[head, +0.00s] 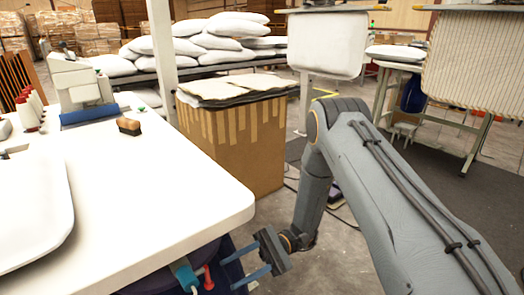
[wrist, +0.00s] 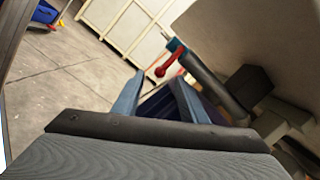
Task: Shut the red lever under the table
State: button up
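The red lever (head: 208,278) shows just below the front edge of the white table (head: 215,205) in the head view, beside a blue fitting (head: 184,276). In the wrist view the red lever (wrist: 170,62) sticks out from the blue collar (wrist: 174,45) at the end of a dark grey pipe. My gripper (head: 228,275) reaches in from the right under the table corner, its blue fingers pointing at the lever. In the wrist view my gripper (wrist: 158,77) is open, with the lever just beyond and between the fingertips. I see no contact.
A cardboard box (head: 235,145) stands behind the table, with pillows (head: 200,40) stacked further back. In the wrist view the dark pipe (wrist: 212,82) runs close beside the right finger. Open floor (wrist: 60,75) lies to the left there.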

jog(key=s+d+r+n+t+h+p, duration=0.1)
jog(key=d+r+t+h, duration=0.3)
jog(key=d, duration=0.5)
jog(key=s+d+r+t+h+p, duration=0.3)
jog(key=d+r+h, duration=0.3)
jog(key=d+r, duration=0.2)
jog(key=s+d+r+n+t+h+p, duration=0.1)
jog(key=s+d+r+t+h+p, duration=0.2)
jog(key=d+r+t, duration=0.3)
jog(key=d+r+h, duration=0.1)
jog(key=d, duration=0.3)
jog(key=shift+n+h, duration=0.3)
jog(key=shift+h, duration=0.1)
